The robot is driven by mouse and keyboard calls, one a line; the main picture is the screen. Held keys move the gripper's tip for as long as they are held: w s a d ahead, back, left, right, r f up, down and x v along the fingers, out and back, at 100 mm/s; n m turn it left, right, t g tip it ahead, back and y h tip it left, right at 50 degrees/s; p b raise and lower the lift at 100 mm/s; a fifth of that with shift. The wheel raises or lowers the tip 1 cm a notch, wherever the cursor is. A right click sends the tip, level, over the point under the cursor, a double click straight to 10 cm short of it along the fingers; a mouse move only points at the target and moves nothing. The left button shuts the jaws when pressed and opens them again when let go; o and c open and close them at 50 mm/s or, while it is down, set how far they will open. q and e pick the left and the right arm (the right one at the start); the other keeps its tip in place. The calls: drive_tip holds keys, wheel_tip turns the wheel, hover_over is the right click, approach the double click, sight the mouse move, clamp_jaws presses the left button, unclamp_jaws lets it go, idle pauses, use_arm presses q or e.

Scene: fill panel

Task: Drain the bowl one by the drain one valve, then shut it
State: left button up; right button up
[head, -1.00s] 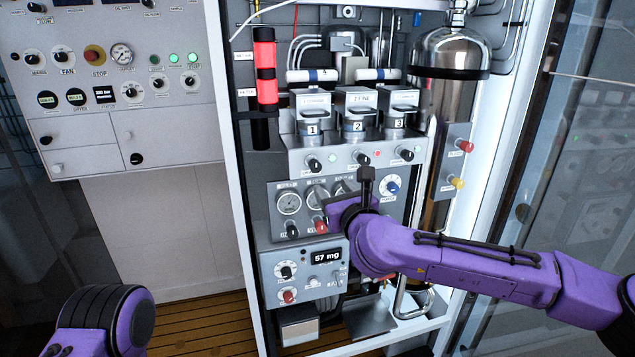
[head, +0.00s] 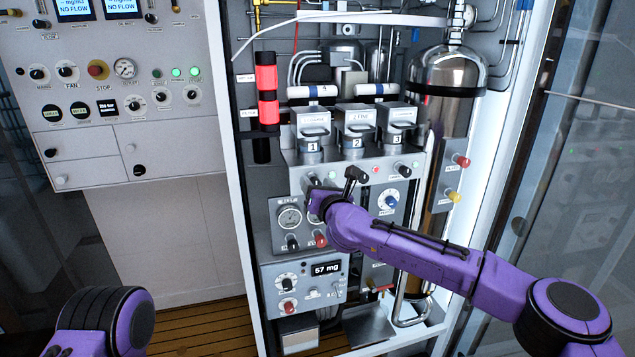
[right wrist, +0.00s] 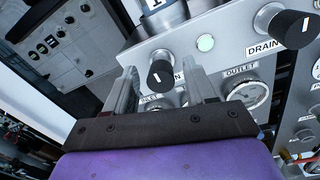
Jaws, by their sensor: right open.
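Bowl one (head: 311,146) is the left of three grey-lidded bowls on the panel and carries a "1" label. Below it, the drain one valve (head: 314,181) is a black knob beside a green lamp. My right gripper (head: 318,194) is just below and in front of it in the head view. In the right wrist view, the open fingers (right wrist: 163,84) stand either side of the black knob (right wrist: 160,74), apart from it; its label is partly hidden. Its white mark shows. The bowl's contents cannot be seen. My left gripper is out of view.
Bowls two (head: 357,141) and three (head: 397,134) stand to the right. Another drain knob (right wrist: 290,24) is close right in the wrist view. Gauges (head: 290,216) and a red knob (head: 320,240) lie below. A steel cylinder (head: 445,85) stands at right.

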drive_tip(key=shift+c, duration=0.3)
clamp_jaws()
drive_tip(key=shift+f, duration=0.1)
drive_tip(key=shift+a+n+h+b, duration=0.15)
drive_tip(key=shift+n+b, duration=0.25)
drive_tip(key=shift+n, duration=2.75)
drive_tip(key=shift+n+h+b, duration=0.2)
drive_tip(key=shift+n+b, duration=0.25)
drive_tip(key=shift+n, duration=2.65)
drive_tip(key=shift+a+n+h+b, duration=0.15)
drive_tip(key=shift+n+b, duration=0.25)
drive_tip(key=shift+n, duration=2.75)
